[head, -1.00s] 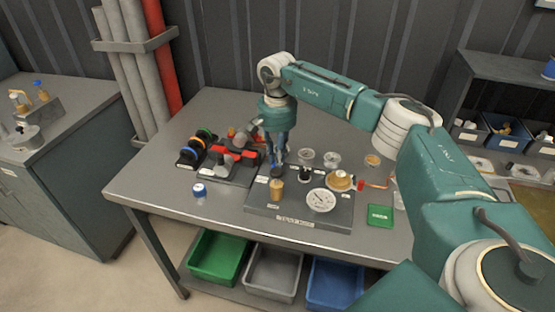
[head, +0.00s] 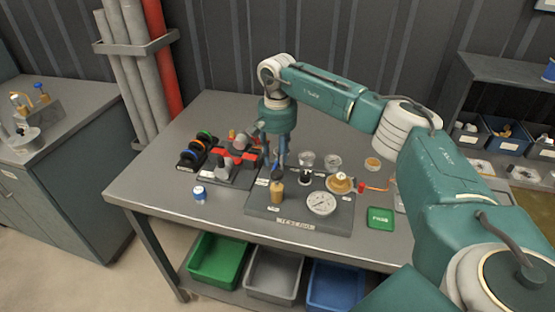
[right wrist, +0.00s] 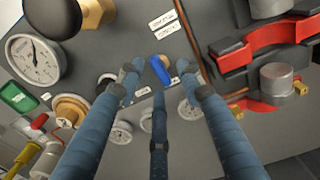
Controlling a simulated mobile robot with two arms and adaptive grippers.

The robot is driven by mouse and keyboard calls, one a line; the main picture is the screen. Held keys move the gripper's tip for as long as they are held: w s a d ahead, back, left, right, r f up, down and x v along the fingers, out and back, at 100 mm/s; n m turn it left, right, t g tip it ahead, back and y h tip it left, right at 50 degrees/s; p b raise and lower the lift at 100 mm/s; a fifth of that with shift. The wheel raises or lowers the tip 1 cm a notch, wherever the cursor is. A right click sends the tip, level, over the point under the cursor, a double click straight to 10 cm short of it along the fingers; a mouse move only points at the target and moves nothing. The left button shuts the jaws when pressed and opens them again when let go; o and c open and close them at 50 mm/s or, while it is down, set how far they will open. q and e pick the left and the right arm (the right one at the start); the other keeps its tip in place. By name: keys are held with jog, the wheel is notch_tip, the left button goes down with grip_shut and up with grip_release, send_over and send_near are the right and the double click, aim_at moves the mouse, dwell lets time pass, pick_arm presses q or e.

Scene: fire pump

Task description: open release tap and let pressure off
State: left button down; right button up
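A small blue lever (right wrist: 161,70), which looks like the release tap, stands on the grey test board (head: 262,208). In the right wrist view it sits between the fingertips of my right gripper (right wrist: 157,80), near white labels. The fingers are spread, with space visible around the lever; I cannot tell whether one touches it. In the head view, my right gripper (head: 279,160) points down at the board's back left, behind a brass cylinder (head: 277,191). A white dial gauge (head: 321,203) is to the right; it also shows in the right wrist view (right wrist: 33,59). My left gripper is not in view.
A vice with red jaws (head: 241,158) stands close to the left of my right gripper. A blue-and-white can (head: 199,192) is at the front left. A green box (head: 380,218) lies right of the board. The table's left end is clear.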

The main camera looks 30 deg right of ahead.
notch_tip(320, 180, up, 12)
dwell(0.6)
jog(key=shift+f, duration=0.1)
dwell(0.4)
